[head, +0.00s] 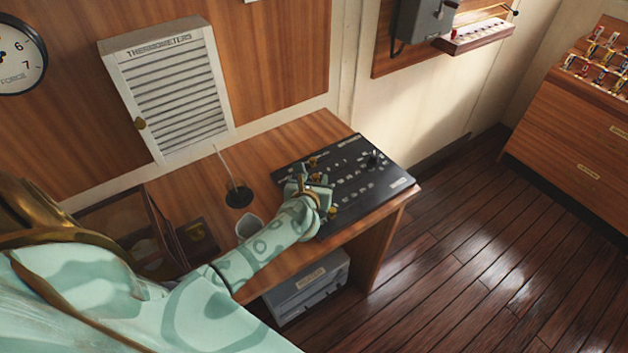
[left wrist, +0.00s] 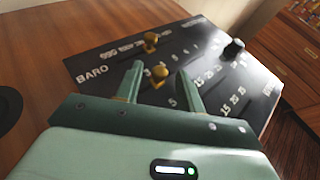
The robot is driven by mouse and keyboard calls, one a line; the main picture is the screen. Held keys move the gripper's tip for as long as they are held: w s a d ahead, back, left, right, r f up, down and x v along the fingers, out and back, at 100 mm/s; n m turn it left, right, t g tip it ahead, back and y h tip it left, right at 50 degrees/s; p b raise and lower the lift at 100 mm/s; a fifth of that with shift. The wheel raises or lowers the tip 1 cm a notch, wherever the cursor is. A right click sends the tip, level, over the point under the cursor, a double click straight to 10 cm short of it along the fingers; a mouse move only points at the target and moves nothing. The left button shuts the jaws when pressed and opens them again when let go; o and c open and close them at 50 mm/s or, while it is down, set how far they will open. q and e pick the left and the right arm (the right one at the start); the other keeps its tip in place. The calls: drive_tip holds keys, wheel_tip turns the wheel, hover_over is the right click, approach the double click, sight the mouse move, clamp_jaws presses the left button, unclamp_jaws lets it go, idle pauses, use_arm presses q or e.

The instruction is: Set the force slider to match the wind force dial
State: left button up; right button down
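The wind force dial (head: 14,58) is a white round face with a black rim, cut off at the left edge of the head view. Its 6, 7 and the word FORCE show; I cannot read where its pointer stands. The black slider panel (head: 368,184) lies on the desk, with rows of white marks. In the left wrist view one brass knob (left wrist: 160,77) sits between the fingers of my left gripper (left wrist: 160,72), with gaps on both sides. The gripper is open over the panel. Another brass knob (left wrist: 150,38) lies beyond. Which slider is force I cannot tell.
A black knob (left wrist: 233,47) stands at the panel's far right. A grey cup (head: 249,226) and a dark round holder with a thin rod (head: 238,195) stand on the desk left of the panel. A grey box (head: 308,287) is under the desk. Floor is clear at right.

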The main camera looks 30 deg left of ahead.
use_arm(q)
drive_tip(key=shift+c, duration=0.2)
clamp_jaws()
drive_tip(key=shift+s+a+p, duration=0.25)
drive_tip(key=shift+s+p, duration=0.05)
drive_tip(key=shift+s, duration=0.35)
drive_tip(key=shift+s+a+p, duration=0.2)
drive_tip(key=shift+s+p, duration=0.1)
drive_tip(key=shift+s, duration=0.3)
drive_tip(key=shift+s+a, duration=0.15)
drive_tip(key=shift+s, duration=0.2)
drive_tip(key=shift+o, duration=0.2)
unclamp_jaws()
drive_tip(key=shift+s+a, duration=0.1)
